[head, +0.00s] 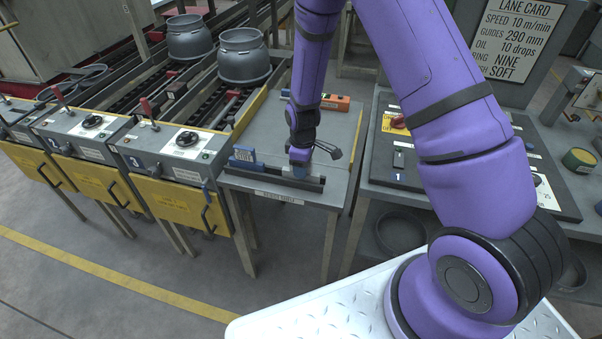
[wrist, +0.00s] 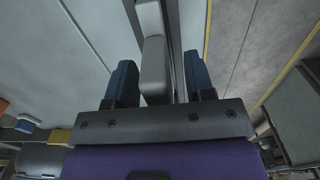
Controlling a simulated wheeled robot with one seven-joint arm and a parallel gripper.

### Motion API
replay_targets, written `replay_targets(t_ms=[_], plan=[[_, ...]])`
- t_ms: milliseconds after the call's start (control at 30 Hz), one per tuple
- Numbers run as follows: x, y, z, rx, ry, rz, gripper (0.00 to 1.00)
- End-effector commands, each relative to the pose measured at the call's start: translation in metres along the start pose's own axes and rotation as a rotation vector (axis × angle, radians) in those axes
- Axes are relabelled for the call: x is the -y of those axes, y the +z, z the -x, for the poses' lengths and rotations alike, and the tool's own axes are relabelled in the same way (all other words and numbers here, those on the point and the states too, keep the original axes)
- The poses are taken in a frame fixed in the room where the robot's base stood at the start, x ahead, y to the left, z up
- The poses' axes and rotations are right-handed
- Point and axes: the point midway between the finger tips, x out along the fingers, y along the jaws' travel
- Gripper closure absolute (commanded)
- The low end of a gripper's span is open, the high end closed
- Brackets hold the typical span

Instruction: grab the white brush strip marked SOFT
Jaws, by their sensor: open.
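My gripper (head: 299,160) points down over a dark rack (head: 312,184) along the front edge of the small grey table. In the wrist view my gripper (wrist: 160,82) is open, with one blue finger on each side of a pale grey-white block (wrist: 154,62). This block may be the white brush strip; no SOFT marking is legible on it. It lies nearer the left finger, and a gap shows on its right. I cannot tell whether either finger touches it. In the head view my gripper mostly hides it. A blue piece (head: 242,154) stands at the rack's left end.
An orange block (head: 335,102) and a dark tool (head: 328,149) lie on the table behind my gripper. Grey lane boxes with yellow fronts (head: 172,202) stand left. A control panel (head: 402,162) stands right, below the lane card (head: 515,42), which reads SOFT.

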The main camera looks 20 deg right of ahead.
Motion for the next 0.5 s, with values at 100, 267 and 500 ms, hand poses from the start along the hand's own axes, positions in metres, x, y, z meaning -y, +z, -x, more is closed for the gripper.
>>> replay_targets(t_ms=[100, 267, 500], plan=[[-0.0002, -0.0001, 0.0003, 0.000, 0.000, 0.000, 0.51], [-0.0003, -0.0001, 0.0004, 0.000, 0.001, 0.000, 0.79], [-0.0003, -0.0001, 0.0006, -0.001, 0.001, 0.000, 1.00]])
